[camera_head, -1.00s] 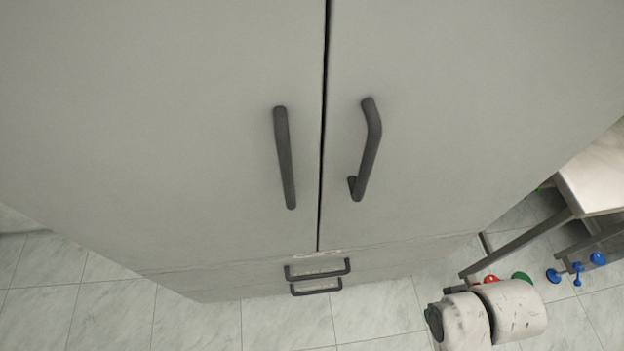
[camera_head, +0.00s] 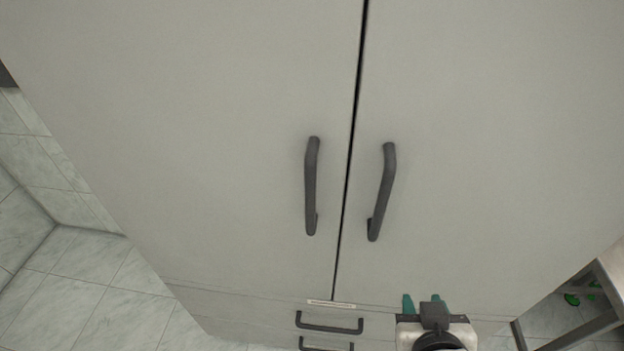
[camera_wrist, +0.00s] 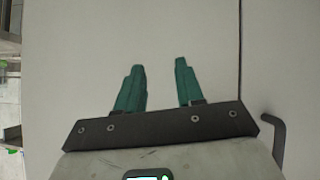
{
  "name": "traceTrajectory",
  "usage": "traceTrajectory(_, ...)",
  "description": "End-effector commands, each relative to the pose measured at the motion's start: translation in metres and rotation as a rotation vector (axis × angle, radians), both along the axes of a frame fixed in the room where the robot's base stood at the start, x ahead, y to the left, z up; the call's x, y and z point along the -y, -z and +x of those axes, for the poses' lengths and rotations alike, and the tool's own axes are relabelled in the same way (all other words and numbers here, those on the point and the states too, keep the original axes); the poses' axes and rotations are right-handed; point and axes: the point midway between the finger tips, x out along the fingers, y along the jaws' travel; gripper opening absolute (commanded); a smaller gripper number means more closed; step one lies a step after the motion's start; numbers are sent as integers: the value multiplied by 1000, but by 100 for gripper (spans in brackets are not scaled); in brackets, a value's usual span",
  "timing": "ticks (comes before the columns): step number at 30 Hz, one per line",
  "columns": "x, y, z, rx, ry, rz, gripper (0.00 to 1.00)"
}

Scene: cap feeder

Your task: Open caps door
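A tall grey cabinet has a left door (camera_head: 220,120) and a right door (camera_head: 490,130), both closed, with a narrow dark seam between them. The left door has a dark vertical handle (camera_head: 311,186), and the right door has a matching handle (camera_head: 382,192). My gripper (camera_head: 422,300) is low in front of the right door, below and right of its handle, touching neither handle. In the wrist view my gripper (camera_wrist: 160,75) has its two teal fingers apart with nothing between them. There a plain door panel fills the background, with a seam and part of a dark handle (camera_wrist: 278,138) at right.
Drawers with dark handles (camera_head: 330,323) are under the doors, below a small pale label (camera_head: 331,303). A metal-legged table (camera_head: 590,300) stands at the lower right, with green items (camera_head: 572,299) near it. Tiled floor (camera_head: 85,275) is open at the lower left.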

Motion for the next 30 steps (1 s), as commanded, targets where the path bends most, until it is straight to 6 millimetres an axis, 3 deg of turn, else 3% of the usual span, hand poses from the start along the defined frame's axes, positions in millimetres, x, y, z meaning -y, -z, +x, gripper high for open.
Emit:
traceTrajectory(3,-57,-56,13,219,-75,42,37)
traceTrajectory(6,-108,-110,9,413,-144,102,37)
traceTrajectory(9,-143,-152,-3,557,-197,161,37)
traceTrajectory(12,-161,-176,-14,637,-229,199,37)
traceTrajectory(15,-168,-186,-16,669,-240,215,37)
traceTrajectory(19,-170,-187,-4,670,-239,213,37)
traceTrajectory(30,-180,-187,60,667,-237,212,37)
